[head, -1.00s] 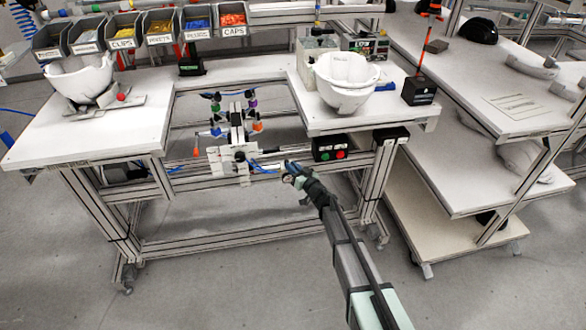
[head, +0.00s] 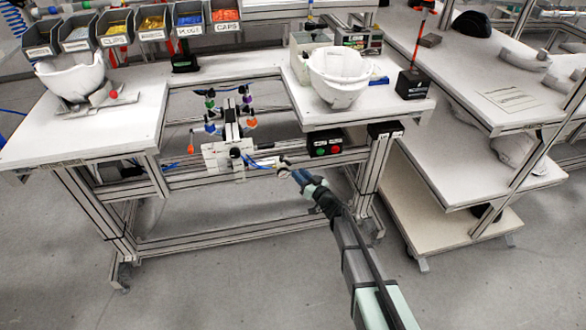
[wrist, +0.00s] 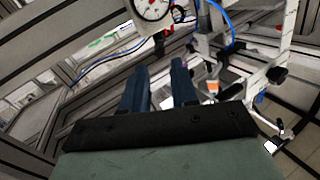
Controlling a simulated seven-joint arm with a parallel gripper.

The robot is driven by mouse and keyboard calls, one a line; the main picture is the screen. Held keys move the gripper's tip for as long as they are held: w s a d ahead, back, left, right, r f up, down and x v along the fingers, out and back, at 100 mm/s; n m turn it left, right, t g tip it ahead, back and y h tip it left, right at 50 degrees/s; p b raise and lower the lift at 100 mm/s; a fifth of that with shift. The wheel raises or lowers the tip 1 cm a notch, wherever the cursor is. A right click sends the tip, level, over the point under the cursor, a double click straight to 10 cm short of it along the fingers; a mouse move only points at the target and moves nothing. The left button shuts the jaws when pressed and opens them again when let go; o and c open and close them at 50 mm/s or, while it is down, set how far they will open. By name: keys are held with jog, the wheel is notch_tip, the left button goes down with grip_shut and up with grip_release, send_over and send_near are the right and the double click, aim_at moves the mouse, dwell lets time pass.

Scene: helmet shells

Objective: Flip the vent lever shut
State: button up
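My gripper (head: 296,176) is at the front rail of the bench, right of a white fixture (head: 222,155). In the wrist view its two blue fingers (wrist: 159,68) stand apart with nothing visible between them. A round dial gauge (wrist: 151,8) is beyond the fingertips at the top. A small red part (wrist: 167,31) sits just below the gauge; I cannot tell whether it is the vent lever or how the lever stands. In the head view the fittings at my fingertips are too small to make out. I cannot tell if the fingers touch anything.
A blue hose (wrist: 106,60) runs left of the gauge; another (wrist: 222,20) hangs at the right. A box with green and red buttons (head: 325,146) is mounted right of my gripper. White helmet shells (head: 340,76) stand on the bench. Floor in front is clear.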

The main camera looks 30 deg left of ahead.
jog(key=shift+v, duration=2.8)
